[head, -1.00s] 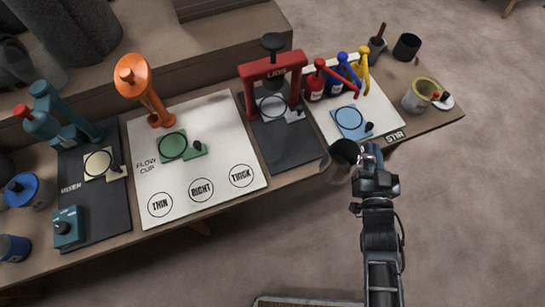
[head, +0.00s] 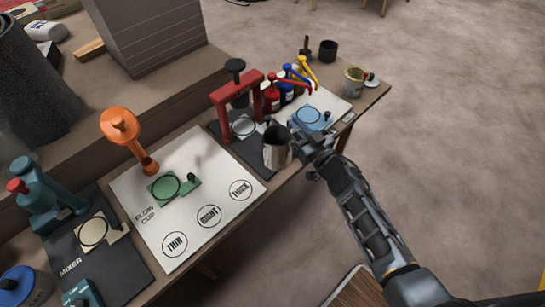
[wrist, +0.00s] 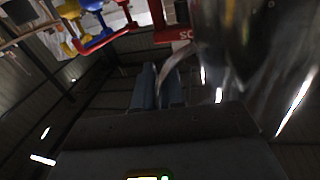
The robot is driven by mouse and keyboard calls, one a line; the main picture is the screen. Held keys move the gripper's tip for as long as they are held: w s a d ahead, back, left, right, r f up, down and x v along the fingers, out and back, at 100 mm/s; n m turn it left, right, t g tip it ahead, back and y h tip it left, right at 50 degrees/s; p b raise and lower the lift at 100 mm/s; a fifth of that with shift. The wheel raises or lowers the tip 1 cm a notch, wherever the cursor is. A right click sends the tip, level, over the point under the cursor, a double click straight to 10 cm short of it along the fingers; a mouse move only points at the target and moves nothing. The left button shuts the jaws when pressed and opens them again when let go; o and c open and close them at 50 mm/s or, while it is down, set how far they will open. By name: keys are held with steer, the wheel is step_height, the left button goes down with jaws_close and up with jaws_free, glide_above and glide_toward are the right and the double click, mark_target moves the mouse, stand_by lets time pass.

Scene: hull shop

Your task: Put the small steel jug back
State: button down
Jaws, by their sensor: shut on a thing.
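The small steel jug (head: 277,152) is upright or nearly so, held at the front edge of the bench, in front of the red press's dark mat. My gripper (head: 299,143) is to its right and shut on its handle side. In the wrist view the jug's shiny wall (wrist: 240,60) fills the upper right, and my gripper's fingers (wrist: 158,88) close around a thin curved handle. The jug's base overlaps the bench edge in the head view, so I cannot tell whether it touches.
The red press (head: 237,100) stands behind the jug. Right of it are a blue pad (head: 309,115), several coloured pump bottles (head: 288,88) and a used can (head: 353,80). To the left is a white flow-cup board (head: 150,215) with an orange stand (head: 125,135) and a teal mixer (head: 45,195).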

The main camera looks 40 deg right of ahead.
steer(key=s+d+r+m+h, duration=0.2)
steer(key=s+d, duration=0.1)
steer(key=d, duration=1)
steer(key=shift+g+h, duration=0.3)
steer(key=shift+g, duration=0.2)
steer(key=shift+w+a+f+b, duration=1.2)
steer(key=shift+a+f+b, duration=0.35)
steer(key=shift+f, duration=0.25)
steer(key=shift+w+a+f+b, duration=1.2)
steer(key=shift+a+f+b, duration=0.2)
steer(key=shift+f+b, duration=0.35)
steer(key=shift+w+a+f+b, duration=1.2)
steer(key=shift+a+f+b, duration=0.3)
steer(key=shift+f, duration=0.4)
steer(key=shift+f, duration=0.1)
steer(key=shift+f, duration=0.1)
steer(key=c, duration=1.2)
jaws_free()
